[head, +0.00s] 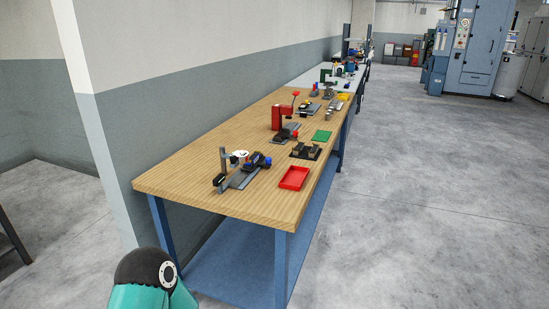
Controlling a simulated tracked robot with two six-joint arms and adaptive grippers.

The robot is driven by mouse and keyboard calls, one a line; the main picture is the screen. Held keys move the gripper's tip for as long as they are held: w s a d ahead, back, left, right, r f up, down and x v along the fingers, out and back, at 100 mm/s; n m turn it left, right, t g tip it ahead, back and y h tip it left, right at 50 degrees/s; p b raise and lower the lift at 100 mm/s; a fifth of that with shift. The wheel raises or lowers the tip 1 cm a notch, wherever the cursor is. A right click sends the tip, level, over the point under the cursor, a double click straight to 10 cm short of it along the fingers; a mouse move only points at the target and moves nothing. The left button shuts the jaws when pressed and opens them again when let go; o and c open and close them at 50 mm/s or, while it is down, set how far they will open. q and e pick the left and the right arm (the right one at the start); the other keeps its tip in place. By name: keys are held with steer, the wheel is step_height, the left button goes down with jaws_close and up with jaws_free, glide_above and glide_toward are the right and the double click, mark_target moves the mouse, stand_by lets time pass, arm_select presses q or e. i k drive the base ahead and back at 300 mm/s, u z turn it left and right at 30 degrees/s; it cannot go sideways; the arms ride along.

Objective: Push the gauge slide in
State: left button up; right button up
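A gauge device (238,177) stands near the close end of the wooden workbench (180,180), against the wall side. It has a grey upright post, a white round dial, a flat grey base and dark and blue parts on its right. The slide is too small to tell apart, and I cannot see how far in it sits. A teal and black link of my own arm shows at the bottom left. Neither of my grippers is in view.
A red tray (293,178) lies right of the gauge device, at the bench's front edge. Behind are a dark fixture (305,151), a green mat (321,136) and a red press (280,117). The wall borders the bench's left; open concrete floor (430,200) lies right.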

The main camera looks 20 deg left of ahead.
mark_target(268, 163)
steer(key=z, duration=0.05)
steer(key=i, duration=0.95)
steer(key=u, duration=0.1)
